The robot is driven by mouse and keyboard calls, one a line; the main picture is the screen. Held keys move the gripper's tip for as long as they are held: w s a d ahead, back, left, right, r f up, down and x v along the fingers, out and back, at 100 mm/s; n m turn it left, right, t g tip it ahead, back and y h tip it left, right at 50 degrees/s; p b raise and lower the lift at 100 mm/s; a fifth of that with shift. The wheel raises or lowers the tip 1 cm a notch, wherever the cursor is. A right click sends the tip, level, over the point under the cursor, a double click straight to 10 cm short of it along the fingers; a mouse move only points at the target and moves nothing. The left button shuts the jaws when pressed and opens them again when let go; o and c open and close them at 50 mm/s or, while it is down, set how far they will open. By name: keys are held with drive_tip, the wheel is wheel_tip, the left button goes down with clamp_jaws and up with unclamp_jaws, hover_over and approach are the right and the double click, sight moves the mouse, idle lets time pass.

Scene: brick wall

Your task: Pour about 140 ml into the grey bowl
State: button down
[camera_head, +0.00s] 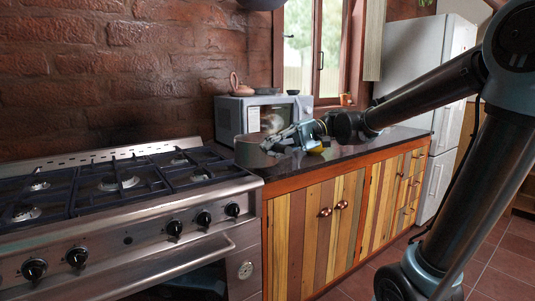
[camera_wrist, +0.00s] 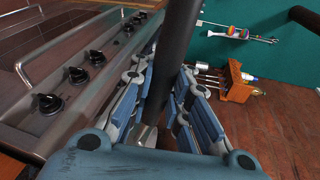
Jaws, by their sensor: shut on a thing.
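My gripper (camera_head: 292,136) is above the counter's left part in the head view. In the wrist view its fingers (camera_wrist: 172,95) are shut on a long dark bar-like thing (camera_wrist: 181,35), which runs out of the top of the picture. I cannot tell what vessel it belongs to. A dark grey round vessel (camera_head: 252,153) with an upright wall shows just left of my gripper, near the stove. I cannot tell if it is the grey bowl or part of what I hold. Its inside and any contents are hidden. A small yellow thing (camera_head: 317,150) shows just below my gripper.
The stove (camera_head: 120,190) stands on the left, against the counter (camera_head: 370,149). A microwave (camera_head: 232,112) stands behind my gripper, with a brown pot-like thing (camera_head: 240,87) on top. A fridge (camera_head: 412,65) is at the right. The counter's right part is clear.

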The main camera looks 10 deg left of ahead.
drive_tip(key=shift+s+a+f+m+t+y, duration=0.2)
drive_tip(key=shift+a+f+m+t, duration=0.45)
drive_tip(key=shift+a, duration=0.55)
drive_tip(key=shift+s+a+f+m+t+y, duration=0.1)
drive_tip(key=shift+a+f+m+t+y, duration=0.2)
drive_tip(key=shift+a+f, duration=0.7)
drive_tip(key=shift+s+a+f+m+t+y, duration=0.15)
drive_tip(key=shift+a+f+m+t, duration=0.35)
drive_tip(key=shift+a, duration=0.9)
wheel_tip(320, 180, up, 14)
drive_tip(key=m+g+y, duration=0.3)
drive_tip(key=m+y, duration=0.1)
drive_tip(key=m, duration=0.2)
hover_over(247, 156)
drive_tip(key=w+d, duration=0.4)
drive_tip(key=w, duration=0.1)
drive_tip(key=w+r+m+t+y+p, duration=0.1)
drive_tip(key=w+r+m+y+p, duration=0.1)
drive_tip(key=w, duration=0.5)
drive_tip(key=shift+d+r+m+y, duration=0.5)
drive_tip(key=shift+r+m, duration=0.45)
drive_tip(key=shift+m, duration=0.5)
drive_tip(key=shift+w+y, duration=0.2)
drive_tip(key=shift+y, duration=0.05)
drive_tip(key=shift+w+d+f+m+t+y+p, duration=0.1)
drive_tip(key=shift+w+m+t+y+p, duration=0.2)
drive_tip(key=shift+w+m, duration=0.4)
drive_tip(key=shift+w+d+m+t+y+p, duration=0.15)
drive_tip(key=shift+w+m+t+y, duration=0.15)
drive_tip(key=shift+w+m, duration=0.4)
